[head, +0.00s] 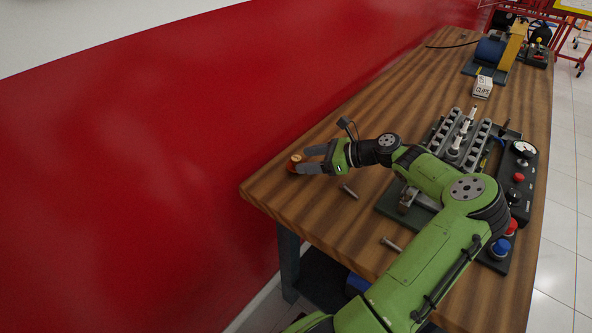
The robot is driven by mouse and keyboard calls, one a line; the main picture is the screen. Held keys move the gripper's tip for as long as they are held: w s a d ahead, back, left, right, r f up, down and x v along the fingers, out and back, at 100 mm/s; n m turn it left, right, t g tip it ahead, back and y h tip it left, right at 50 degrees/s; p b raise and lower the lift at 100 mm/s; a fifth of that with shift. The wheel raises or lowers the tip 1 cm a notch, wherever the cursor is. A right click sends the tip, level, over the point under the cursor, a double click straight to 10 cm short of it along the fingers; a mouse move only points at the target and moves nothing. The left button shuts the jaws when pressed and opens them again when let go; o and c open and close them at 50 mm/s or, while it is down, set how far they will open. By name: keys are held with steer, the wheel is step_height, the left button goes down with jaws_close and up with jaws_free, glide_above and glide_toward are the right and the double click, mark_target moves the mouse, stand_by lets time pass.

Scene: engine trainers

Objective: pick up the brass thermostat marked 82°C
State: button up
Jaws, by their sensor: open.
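A small brass-orange round part (295,160), which looks like the thermostat, sits near the left end of the wooden workbench (266,190), close to the red wall. Its marking is too small to read. My gripper (305,160) is open, with its grey fingers pointing left at the brass part. The fingertips are at or around the part and partly cover it. I cannot tell whether they touch it.
Two small metal pins (349,191) and (391,243) lie on the bench. An engine trainer (458,140) with gauge and knobs stands right, behind my arm. A CLIPS box (483,87) and a blue motor (490,50) stand farther back. The red wall (180,150) borders the bench.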

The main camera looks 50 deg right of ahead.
mark_target(296, 162)
steer(key=b+x, duration=0.1)
steer(key=x, duration=0.1)
steer(key=b+x, duration=0.1)
steer(key=x, duration=0.1)
steer(key=shift+w+a+f, duration=0.15)
steer(key=shift+f, duration=0.2)
steer(key=shift+r, duration=0.1)
steer(key=c, duration=0.7)
